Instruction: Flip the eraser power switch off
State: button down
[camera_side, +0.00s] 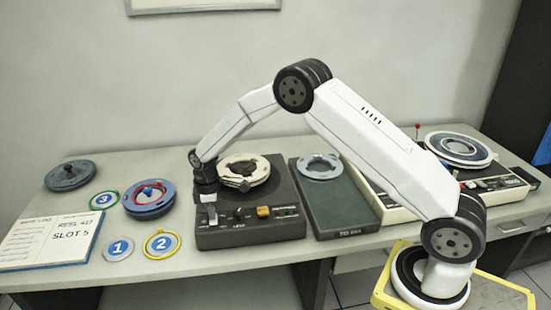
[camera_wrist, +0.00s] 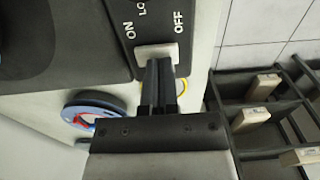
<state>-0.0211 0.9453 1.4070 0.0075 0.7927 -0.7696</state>
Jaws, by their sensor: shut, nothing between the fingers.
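A dark grey unit (camera_side: 255,232) with a cream ring on top stands on the table in the side view; its front label is too small to read. A white power switch (camera_side: 212,214) is at its front left corner. In the wrist view the switch (camera_wrist: 157,53) lies by the words ON and OFF; I cannot tell which setting it is in. My gripper (camera_side: 208,202) points down over that corner. Its fingers (camera_wrist: 158,66) are shut and empty, with tips right at the switch. They seem to touch it, but contact is not certain.
An orange-yellow button (camera_side: 263,211) and small knobs sit right of the switch. A blue reel (camera_side: 148,199), numbered rings and a sign (camera_side: 45,243) lie left. A flat green-grey unit (camera_side: 345,215) and a cream reel machine (camera_side: 400,205) stand right.

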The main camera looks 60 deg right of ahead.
notch_tip(320, 180, up, 14)
dwell(0.7)
jog(key=shift+d, duration=0.1)
jog(key=shift+s+a+f, duration=0.15)
jog(key=shift+s+a, duration=0.25)
jog(key=shift+s, duration=0.05)
dwell(0.3)
notch_tip(320, 180, down, 14)
jog(key=shift+s+a, duration=0.1)
jog(key=shift+a, duration=0.05)
dwell(0.7)
